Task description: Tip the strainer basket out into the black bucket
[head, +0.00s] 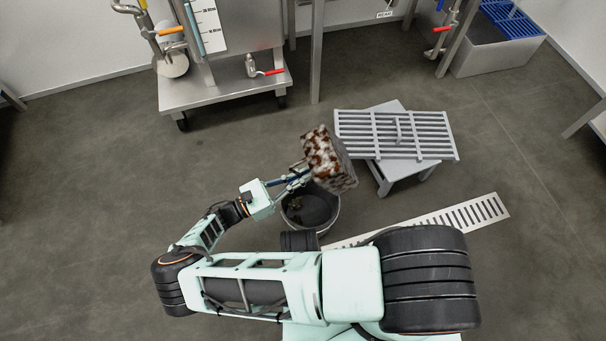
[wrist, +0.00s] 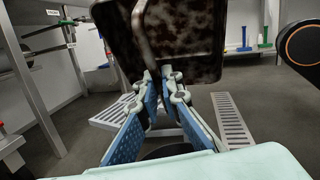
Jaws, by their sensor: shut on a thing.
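The strainer basket (head: 328,160) is a box with mottled rust-brown and whitish sides. My gripper (head: 302,174) is shut on it and holds it in the air, tilted, above and partly over the far side of the black bucket (head: 312,212). In the wrist view the basket (wrist: 205,45) looks dark and fills the top, with the blue fingers of my gripper (wrist: 163,82) closed at its lower edge. The bucket stands on the floor; small brownish bits seem to lie inside it at the left. The basket's inside is hidden from me.
A slotted grey grate (head: 440,150) lies on a low grey stool (head: 385,182) just right of the basket. A drain channel (head: 470,214) runs along the floor. A wheeled steel tank frame (head: 222,92) stands at the back. The floor at left is clear.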

